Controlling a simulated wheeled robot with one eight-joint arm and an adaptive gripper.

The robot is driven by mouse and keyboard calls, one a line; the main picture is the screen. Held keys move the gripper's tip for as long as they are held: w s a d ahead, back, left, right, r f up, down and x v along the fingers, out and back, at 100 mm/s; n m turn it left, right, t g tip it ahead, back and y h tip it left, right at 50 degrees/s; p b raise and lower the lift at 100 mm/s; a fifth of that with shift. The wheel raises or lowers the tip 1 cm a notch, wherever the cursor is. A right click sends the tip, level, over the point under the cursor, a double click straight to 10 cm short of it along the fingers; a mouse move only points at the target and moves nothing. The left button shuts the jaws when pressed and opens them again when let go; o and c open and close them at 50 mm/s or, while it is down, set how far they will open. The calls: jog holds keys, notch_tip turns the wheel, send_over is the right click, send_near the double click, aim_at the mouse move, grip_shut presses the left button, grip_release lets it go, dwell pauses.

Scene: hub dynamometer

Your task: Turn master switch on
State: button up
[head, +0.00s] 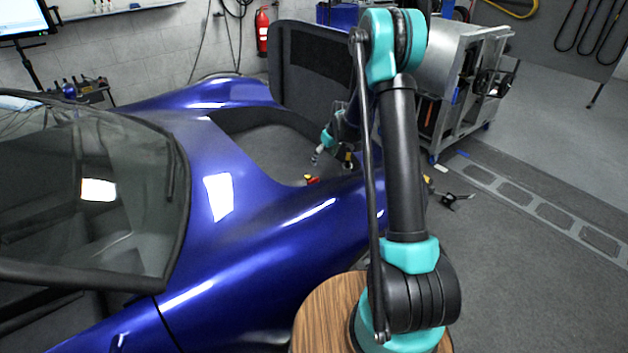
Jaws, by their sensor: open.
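A small red and yellow piece (312,180), which looks like the master switch, sits at the near edge of the dark recess in the front of the blue car. It is too small to tell its position, on or off. My arm reaches over the car's front, and my gripper (316,158) is small and far off, partly hidden behind my own arm links. It appears open and empty, a little above and beyond the red and yellow piece. I see no contact between them.
The blue car (240,190) fills the left and middle, with its windscreen (90,190) at left. A dark upright panel (310,65) stands behind the recess. A metal cart (465,85) stands at right. Grey floor (530,270) is open at the lower right.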

aim_at(314, 180)
jog(key=x, duration=1.7)
jog(key=shift+w+a+f, duration=0.15)
jog(key=shift+w+f, duration=0.1)
jog(key=shift+w, duration=0.05)
jog(key=c, duration=1.2)
jog(key=shift+o, duration=0.2)
